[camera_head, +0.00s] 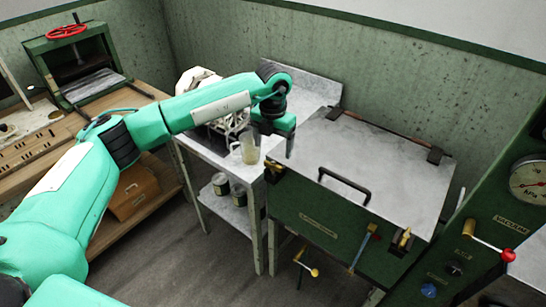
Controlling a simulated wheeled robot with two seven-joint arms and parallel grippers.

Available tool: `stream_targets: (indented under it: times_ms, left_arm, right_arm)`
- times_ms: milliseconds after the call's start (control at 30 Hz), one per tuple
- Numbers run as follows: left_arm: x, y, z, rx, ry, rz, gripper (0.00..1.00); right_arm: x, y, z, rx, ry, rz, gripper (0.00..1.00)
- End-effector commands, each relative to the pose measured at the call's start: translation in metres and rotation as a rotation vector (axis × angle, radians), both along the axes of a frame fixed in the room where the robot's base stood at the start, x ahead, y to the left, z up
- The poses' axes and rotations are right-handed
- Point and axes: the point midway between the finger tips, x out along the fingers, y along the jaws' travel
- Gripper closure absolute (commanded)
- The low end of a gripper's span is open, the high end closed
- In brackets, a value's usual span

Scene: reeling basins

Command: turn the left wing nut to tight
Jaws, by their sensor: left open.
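The left wing nut (273,168) is a small brass piece with a dark part, at the front left corner of a green chest with a grey lid (365,155). A second brass wing nut (404,240) sits at the front right corner. My left arm reaches across from the left, and my left gripper (279,146) hangs just above and behind the left wing nut, apparently not touching it. It is open; its fingertips are small and partly hidden. How tight the nut is cannot be told. My right gripper is out of view.
A black handle (345,185) stands up from the lid. A clear jug (249,147) stands on the side table (213,152) close to my gripper. Dark cans (221,184) are on its lower shelf. A green panel with a gauge (530,181) and a red-knobbed lever (490,244) is at right.

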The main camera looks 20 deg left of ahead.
Motion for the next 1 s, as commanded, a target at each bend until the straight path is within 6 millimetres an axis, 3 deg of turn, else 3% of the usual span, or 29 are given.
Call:
stream_targets:
  times_ms: [300,500,733,767,900,1000]
  left_arm:
    - [0.000,0.000,-0.053,-0.001,0.002,0.001,0.20]
    - [0.000,0.000,-0.065,-0.001,0.001,0.000,0.20]
    - [0.000,0.000,-0.066,-0.001,0.001,0.000,0.20]
    - [0.000,0.000,-0.066,-0.001,0.001,0.000,0.22]
    - [0.000,0.000,-0.066,-0.001,0.001,0.000,0.49]
    - [0.000,0.000,-0.066,-0.001,0.001,0.000,0.65]
  right_arm:
    - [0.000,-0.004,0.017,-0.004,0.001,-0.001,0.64]
    - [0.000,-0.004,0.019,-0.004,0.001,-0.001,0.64]
    - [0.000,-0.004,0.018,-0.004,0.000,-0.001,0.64]
    - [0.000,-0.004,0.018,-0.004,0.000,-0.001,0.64]
    - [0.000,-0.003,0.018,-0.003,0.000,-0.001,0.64]
    - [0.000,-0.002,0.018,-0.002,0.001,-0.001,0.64]
